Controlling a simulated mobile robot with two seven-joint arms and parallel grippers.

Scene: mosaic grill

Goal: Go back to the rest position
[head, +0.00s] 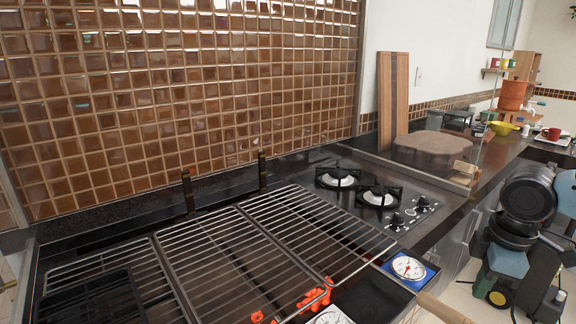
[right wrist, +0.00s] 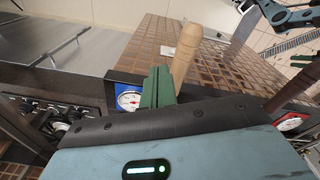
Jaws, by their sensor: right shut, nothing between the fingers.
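My right arm (head: 528,200) is folded at the right edge of the head view, beside the counter and clear of the grill. My right gripper (right wrist: 157,84) shows in the right wrist view as green fingers, shut with nothing between them. A wooden handle (right wrist: 187,48) stands just beyond the fingertips in that view; I cannot tell whether they touch. The same kind of wooden handle (head: 440,308) sticks out at the grill's front in the head view.
Wire grill grates (head: 255,262) lie over the grill, with orange-red pieces (head: 312,298) below. A dial gauge (head: 408,267) is on the front. A gas hob (head: 378,208) and a tall wooden board (head: 392,100) stand behind. Brown tiles (head: 180,90) cover the wall.

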